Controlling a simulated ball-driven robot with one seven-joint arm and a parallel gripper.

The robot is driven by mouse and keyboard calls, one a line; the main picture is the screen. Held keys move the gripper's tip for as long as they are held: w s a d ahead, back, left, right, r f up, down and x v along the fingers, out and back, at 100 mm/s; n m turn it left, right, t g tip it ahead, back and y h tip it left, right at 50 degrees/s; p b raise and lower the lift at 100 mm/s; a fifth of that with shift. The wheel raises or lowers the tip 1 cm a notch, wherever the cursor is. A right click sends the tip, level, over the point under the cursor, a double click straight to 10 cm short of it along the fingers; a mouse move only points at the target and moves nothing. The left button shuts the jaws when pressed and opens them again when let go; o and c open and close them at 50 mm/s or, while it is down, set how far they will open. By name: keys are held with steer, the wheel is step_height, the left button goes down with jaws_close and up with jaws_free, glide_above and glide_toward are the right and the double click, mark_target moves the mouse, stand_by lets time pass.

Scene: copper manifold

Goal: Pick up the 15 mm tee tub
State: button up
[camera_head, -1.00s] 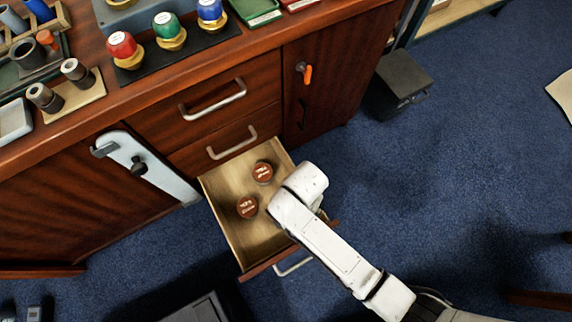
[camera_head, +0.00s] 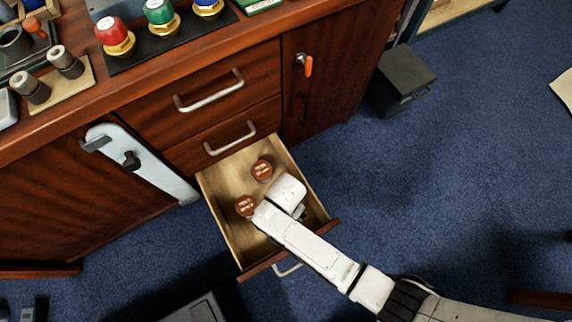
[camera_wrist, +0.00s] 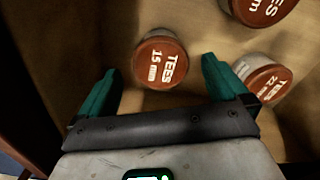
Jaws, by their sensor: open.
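The 15 mm tee tub (camera_wrist: 162,58) has a brown lid with white lettering "TEES 15 mm" and stands in the open drawer (camera_head: 222,181). In the wrist view it lies ahead of my gripper (camera_wrist: 159,68), between the lines of its two green fingers. The fingers are spread and hold nothing; I cannot tell how far above the tub they are. In the head view two brown-lidded tubs show, one at the left (camera_head: 245,206) and one farther back (camera_head: 262,170). Their labels are too small to read there, and my arm hides part of the drawer.
A 22 mm tees tub (camera_wrist: 268,82) stands close to the right finger. Another tees tub (camera_wrist: 262,8) is at the top right, its size cut off. Drawer walls surround the tubs. A closed drawer handle (camera_head: 230,138) is behind.

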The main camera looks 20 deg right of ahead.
step_height(320, 180, down, 4)
steer(key=shift+f+b, duration=0.1)
steer(key=shift+b, duration=1.15)
steer(key=shift+c, duration=0.3)
steer(key=shift+w, duration=0.1)
steer(key=c, duration=1.4)
